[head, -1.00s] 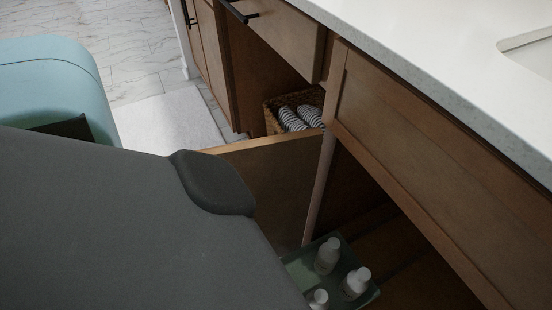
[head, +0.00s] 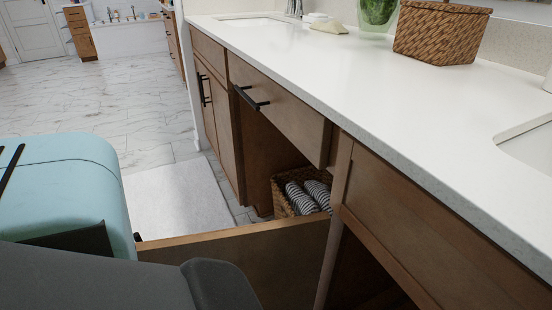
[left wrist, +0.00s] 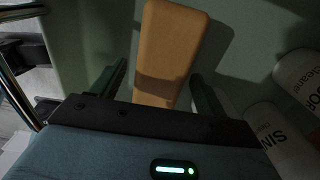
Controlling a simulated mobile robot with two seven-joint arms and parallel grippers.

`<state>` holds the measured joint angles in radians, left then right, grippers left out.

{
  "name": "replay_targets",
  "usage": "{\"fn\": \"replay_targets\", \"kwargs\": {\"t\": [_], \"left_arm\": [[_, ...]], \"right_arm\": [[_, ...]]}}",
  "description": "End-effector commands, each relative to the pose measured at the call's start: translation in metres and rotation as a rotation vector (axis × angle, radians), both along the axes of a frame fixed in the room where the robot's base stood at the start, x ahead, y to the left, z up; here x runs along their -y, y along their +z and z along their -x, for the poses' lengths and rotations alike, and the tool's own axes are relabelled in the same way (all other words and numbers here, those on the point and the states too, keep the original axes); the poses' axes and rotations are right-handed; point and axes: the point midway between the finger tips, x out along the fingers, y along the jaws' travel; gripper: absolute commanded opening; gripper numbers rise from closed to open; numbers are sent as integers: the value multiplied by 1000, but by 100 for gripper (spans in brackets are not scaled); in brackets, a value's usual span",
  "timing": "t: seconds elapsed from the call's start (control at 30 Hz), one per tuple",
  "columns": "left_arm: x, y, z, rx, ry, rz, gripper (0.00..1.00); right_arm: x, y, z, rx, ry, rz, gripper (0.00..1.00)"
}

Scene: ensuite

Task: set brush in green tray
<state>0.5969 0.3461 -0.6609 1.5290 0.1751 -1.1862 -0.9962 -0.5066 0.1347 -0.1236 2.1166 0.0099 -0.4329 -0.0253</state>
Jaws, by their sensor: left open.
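The brush shows in the left wrist view as a flat tan wooden piece (left wrist: 172,45) with rounded corners. It lies over the green tray surface (left wrist: 85,30), and it appears to rest on it, though contact is hard to judge. My left gripper (left wrist: 158,80) is open, with one dark finger on each side of the brush's near end. Neither finger visibly closes on it. The near end of the brush is hidden behind the gripper body. In the head view the tray, brush and left gripper are out of sight. My right gripper is in neither view.
An open cabinet door (head: 270,262) juts out below the white counter (head: 350,85). A basket with striped towels (head: 302,192) sits under the counter. A woven basket (head: 440,32) stands on top.

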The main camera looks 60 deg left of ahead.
Motion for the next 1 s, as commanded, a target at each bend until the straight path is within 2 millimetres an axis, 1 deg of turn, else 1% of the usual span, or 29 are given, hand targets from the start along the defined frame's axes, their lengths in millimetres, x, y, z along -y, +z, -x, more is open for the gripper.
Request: {"fn": "replay_targets", "kwargs": {"t": [0.03, 0.2, 0.3, 0.4, 0.57, 1.0], "left_arm": [[0, 11, -1, 4, -1, 0, 74], [0, 41, -1, 5, -2, 0, 74], [0, 55, -1, 5, -2, 0, 74], [0, 64, -1, 2, -1, 0, 74], [0, 70, 0, 1, -1, 0, 74], [0, 69, 0, 0, 0, 0, 74]], "right_arm": [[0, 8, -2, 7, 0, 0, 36], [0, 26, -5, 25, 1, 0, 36], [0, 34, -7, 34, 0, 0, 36], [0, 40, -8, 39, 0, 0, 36], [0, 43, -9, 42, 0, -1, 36], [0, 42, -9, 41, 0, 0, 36]]}}
